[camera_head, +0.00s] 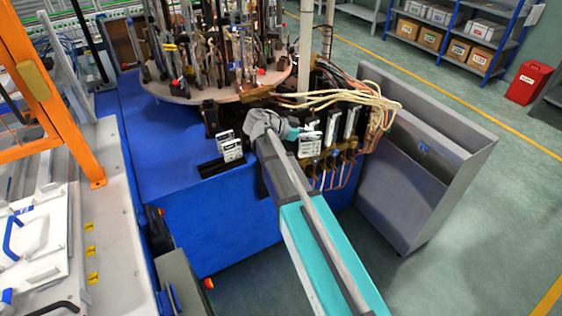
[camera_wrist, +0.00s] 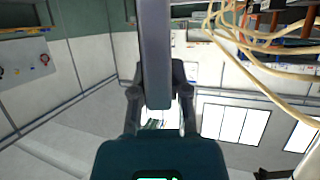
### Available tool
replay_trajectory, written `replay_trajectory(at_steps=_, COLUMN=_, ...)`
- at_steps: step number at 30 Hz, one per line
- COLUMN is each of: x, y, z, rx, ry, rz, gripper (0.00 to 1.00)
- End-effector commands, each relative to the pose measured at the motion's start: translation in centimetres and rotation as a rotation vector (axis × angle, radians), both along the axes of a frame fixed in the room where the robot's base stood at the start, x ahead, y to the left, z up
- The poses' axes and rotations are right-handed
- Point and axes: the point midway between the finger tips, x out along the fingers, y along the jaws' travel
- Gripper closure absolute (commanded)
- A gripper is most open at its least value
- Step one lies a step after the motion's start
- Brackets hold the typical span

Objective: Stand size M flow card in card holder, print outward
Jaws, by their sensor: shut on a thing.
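My gripper (camera_head: 300,134) is at the end of my arm, to the right of the black card holder (camera_head: 209,170) and apart from it. It is shut on a white card with dark print (camera_head: 309,147), which appears upright with print facing the head camera. Its size letter is too small to read. In the wrist view, my gripper (camera_wrist: 160,100) has a finger on each side of a grey slab (camera_wrist: 156,50), apparently the held card. The holder sits on the blue tabletop, with two similar white cards (camera_head: 233,152) standing at its right part. Its left part looks bare.
A round rack (camera_head: 190,97) crowded with upright tools stands behind the holder. Pale hoses (camera_head: 350,97) and copper fittings crowd the area right of my gripper; hoses also show in the wrist view (camera_wrist: 255,75). The blue tabletop (camera_head: 160,150) left of the holder is clear.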

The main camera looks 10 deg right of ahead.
Motion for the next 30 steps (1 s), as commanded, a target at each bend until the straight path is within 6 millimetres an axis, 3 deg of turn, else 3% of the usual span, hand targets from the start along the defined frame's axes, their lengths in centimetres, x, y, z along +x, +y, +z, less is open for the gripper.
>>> replay_trajectory(at_steps=11, x=-0.3, y=0.0, z=0.1, rx=0.0, ry=-0.001, rz=0.012, gripper=1.0)
replay_trajectory(at_steps=24, x=-2.2, y=6.6, z=0.4, rx=0.0, ry=-0.001, rz=0.25, gripper=1.0)
replay_trajectory(at_steps=30, x=-2.5, y=8.0, z=0.5, rx=-0.001, ry=0.0, rz=0.301, gripper=1.0)
